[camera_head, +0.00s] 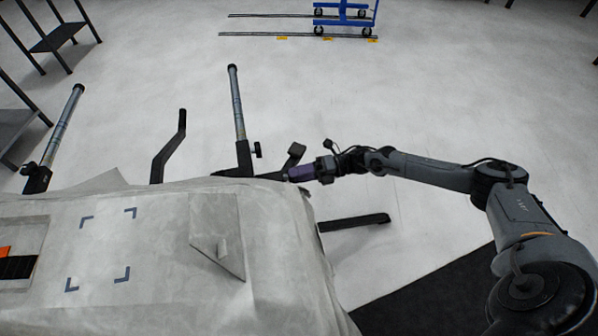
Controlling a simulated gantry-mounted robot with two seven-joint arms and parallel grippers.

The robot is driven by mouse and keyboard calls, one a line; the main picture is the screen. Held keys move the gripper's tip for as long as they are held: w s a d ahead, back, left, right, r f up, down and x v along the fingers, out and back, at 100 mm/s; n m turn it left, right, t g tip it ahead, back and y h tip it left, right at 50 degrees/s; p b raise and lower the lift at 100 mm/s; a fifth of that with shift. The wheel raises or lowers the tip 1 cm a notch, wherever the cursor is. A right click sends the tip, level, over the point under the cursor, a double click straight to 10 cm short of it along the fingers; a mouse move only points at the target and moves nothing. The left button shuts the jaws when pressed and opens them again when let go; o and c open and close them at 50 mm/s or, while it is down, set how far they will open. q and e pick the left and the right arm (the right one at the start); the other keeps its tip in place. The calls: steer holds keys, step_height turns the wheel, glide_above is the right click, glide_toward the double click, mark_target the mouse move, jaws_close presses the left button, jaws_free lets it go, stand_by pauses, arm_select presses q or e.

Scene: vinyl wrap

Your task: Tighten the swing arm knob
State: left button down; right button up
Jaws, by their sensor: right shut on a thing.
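A dark paddle-like piece (296,151) stands up just behind the fingers. My left gripper is not in view.
A black leg (354,222) sticks out right. A blue cart (345,14) stands far back on open floor.

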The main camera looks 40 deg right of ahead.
steer(key=m, duration=0.5)
steer(key=m+g+y, duration=0.1)
steer(key=m, duration=0.5)
steer(key=m+y, duration=0.1)
steer(key=m, duration=0.4)
steer(key=shift+w+d+r+m, duration=0.1)
steer(key=shift+w+d+m, duration=0.05)
steer(key=shift+w+m, duration=0.15)
steer(key=shift+s+g, duration=0.1)
steer(key=shift+g, duration=0.3)
steer(key=o, duration=1)
